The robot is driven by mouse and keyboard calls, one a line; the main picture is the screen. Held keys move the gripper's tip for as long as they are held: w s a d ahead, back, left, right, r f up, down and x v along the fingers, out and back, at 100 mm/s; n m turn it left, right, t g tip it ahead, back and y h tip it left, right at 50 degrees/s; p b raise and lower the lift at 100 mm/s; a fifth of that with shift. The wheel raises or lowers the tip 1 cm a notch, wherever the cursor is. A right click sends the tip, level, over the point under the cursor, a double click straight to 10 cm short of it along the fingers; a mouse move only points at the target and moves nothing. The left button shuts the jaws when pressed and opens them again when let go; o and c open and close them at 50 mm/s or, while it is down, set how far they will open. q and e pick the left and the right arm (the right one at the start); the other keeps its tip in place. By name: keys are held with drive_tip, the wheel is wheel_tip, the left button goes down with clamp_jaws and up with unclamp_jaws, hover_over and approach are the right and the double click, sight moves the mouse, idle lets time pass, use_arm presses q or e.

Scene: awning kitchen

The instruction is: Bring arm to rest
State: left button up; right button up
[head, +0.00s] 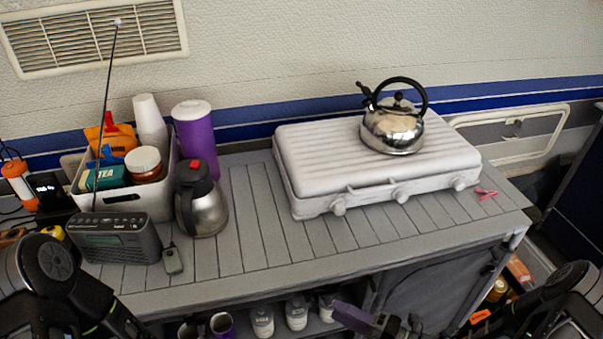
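My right gripper (383,324) shows at the bottom edge, in front of the low shelf under the counter. It is dark and partly cut off by the frame, so I cannot tell whether its fingers are open or shut. My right arm comes in at the lower right corner. My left arm shows at the lower left corner, and its gripper is out of view.
The slatted counter (245,225) carries a camp stove (310,160) with a kettle (393,127), a steel jug (205,208), a radio (115,240) and a white bin (150,205). Several bottles (297,312) stand on the shelf below. The counter's front middle is clear.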

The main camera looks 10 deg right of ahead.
drive_tip(key=s+a+f+n+g+h, duration=0.2)
drive_tip(key=s+f+n+g+h, duration=0.3)
drive_tip(key=s+f+n, duration=0.75)
drive_tip(key=s+a+f+n+g+h, duration=0.25)
drive_tip(key=s+f+n+g, duration=0.4)
drive_tip(key=n, duration=1.35)
drive_tip(key=w+a+r+n+h, duration=0.2)
drive_tip(key=w+a+r+n, duration=0.3)
drive_tip(key=n, duration=0.5)
drive_tip(key=shift+w+a+r, duration=0.25)
drive_tip(key=shift+w+a, duration=0.1)
drive_tip(key=shift+a, duration=0.5)
